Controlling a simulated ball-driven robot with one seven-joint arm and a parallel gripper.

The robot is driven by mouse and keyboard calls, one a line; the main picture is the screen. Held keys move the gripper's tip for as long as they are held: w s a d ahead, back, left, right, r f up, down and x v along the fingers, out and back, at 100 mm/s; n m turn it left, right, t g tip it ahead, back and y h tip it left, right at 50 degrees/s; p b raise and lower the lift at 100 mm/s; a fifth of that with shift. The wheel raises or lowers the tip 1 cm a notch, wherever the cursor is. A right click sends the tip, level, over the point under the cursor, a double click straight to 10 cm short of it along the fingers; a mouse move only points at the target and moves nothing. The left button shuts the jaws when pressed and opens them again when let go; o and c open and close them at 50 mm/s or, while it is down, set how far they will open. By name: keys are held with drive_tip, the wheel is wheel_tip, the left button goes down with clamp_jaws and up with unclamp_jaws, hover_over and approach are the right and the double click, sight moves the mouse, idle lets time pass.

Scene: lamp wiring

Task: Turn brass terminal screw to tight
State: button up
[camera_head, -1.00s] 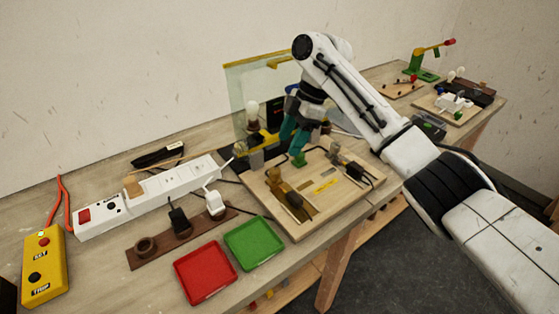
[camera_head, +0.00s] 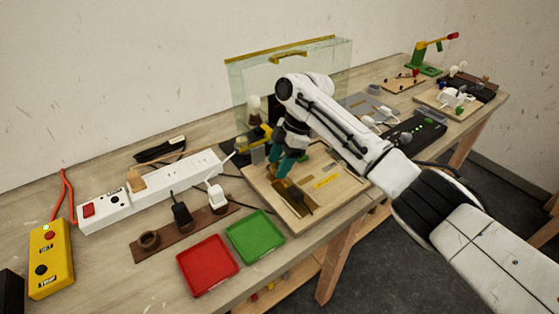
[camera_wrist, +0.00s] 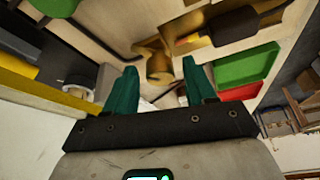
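In the wrist view, a brass-coloured terminal piece with a rounded end (camera_wrist: 158,66) lies on the pale board, beyond and between my fingertips. Which part of it is the screw head is hard to tell. In the head view, brass parts (camera_head: 300,203) show on the wooden board (camera_head: 335,197), just in front of my gripper (camera_head: 281,176). My gripper's two teal fingers are spread apart in the wrist view (camera_wrist: 160,75), with nothing seen held between them. My arm and fingers hide part of the board in the head view.
A green tray (camera_head: 255,237) and a red tray (camera_head: 207,265) lie in front of the board. A white power strip (camera_head: 160,188) and a brown socket strip (camera_head: 150,246) lie left. A clear panel (camera_head: 240,75) stands behind my arm.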

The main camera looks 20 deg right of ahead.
drive_tip(key=c, duration=0.9)
